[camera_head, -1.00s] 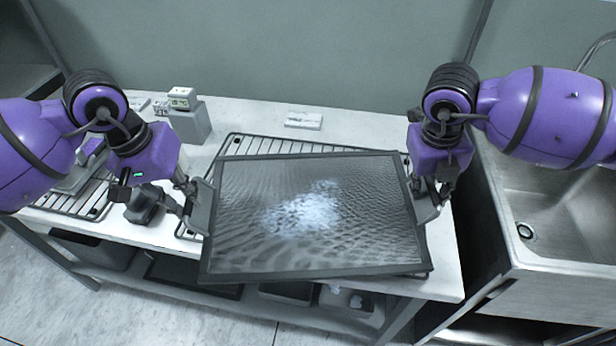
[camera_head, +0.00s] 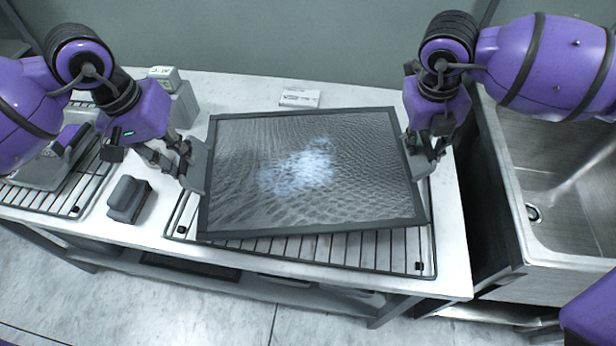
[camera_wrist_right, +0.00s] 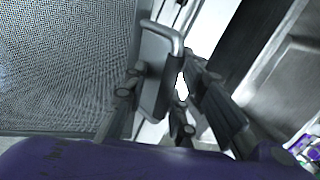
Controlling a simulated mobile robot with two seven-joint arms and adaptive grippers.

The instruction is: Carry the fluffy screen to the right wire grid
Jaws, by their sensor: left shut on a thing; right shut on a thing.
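The fluffy screen (camera_head: 310,205) is a dark-framed mesh panel with a pale fluffy patch at its middle. It is above the right wire grid (camera_head: 330,250), whose front bars and rim show below the frame. The screen hides most of that grid, and I cannot tell if they touch. My left gripper (camera_head: 186,165) is shut on the screen's left handle. My right gripper (camera_head: 430,148) is shut on the right handle. In the right wrist view the screen's mesh (camera_wrist_right: 60,60) fills the left side, and the grey handle (camera_wrist_right: 158,75) is by my right gripper (camera_wrist_right: 185,115).
Another wire grid (camera_head: 85,200) lies at the left of the white table. A dark grey block (camera_head: 128,198) stands between the grids. A box-like device (camera_head: 180,98) and a small white label (camera_head: 300,97) are behind. A steel sink (camera_head: 560,190) stands at the right.

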